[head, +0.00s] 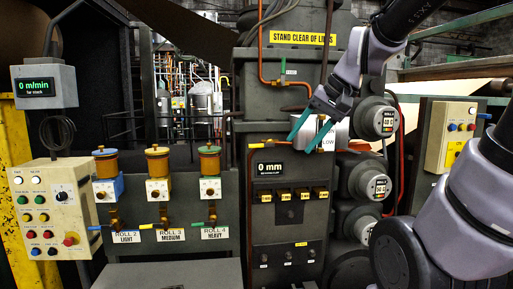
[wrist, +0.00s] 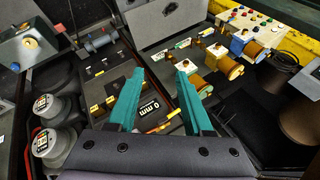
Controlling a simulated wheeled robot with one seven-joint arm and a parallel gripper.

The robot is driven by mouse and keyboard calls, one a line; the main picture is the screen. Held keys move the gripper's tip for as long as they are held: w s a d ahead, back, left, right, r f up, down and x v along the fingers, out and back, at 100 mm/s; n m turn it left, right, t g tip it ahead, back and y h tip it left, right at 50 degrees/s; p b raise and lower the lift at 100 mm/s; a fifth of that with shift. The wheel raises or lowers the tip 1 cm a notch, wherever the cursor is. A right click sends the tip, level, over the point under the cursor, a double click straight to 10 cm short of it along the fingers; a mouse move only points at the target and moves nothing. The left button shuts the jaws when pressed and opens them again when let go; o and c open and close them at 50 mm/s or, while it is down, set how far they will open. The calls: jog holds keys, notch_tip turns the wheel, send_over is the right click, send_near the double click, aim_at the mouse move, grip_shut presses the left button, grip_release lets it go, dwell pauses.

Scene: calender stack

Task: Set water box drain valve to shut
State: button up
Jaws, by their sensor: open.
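No label that I can read marks the water box drain valve, so I cannot tell which fitting it is. Three brass valves with levers hang under the pots on the left panel: a blue lever (head: 95,228), a yellow lever (head: 147,226) and a green lever (head: 204,224). A small green handle (head: 283,66) is on the upper machine frame. My gripper (head: 300,144) is open and empty, teal fingers apart, in front of a white box (head: 338,133) whose label it partly hides. In the wrist view my gripper (wrist: 160,70) points towards the panels, touching nothing visible.
A "0 mm" display (head: 269,168) sits above a row of yellow-tagged controls (head: 294,195). Round roll-end housings (head: 376,120) stand to the right. A button console (head: 50,208) is at far left. An orange pipe (head: 261,50) runs down the frame.

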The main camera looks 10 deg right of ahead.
jog(key=w+a+f+y, duration=0.2)
jog(key=w+a+y, duration=0.25)
jog(key=w, duration=0.55)
jog(key=m+t+y, duration=0.2)
jog(key=m+t, duration=0.4)
send_near(257, 146)
jog(key=x, duration=1.1)
jog(key=shift+w+r, duration=0.1)
grip_shut()
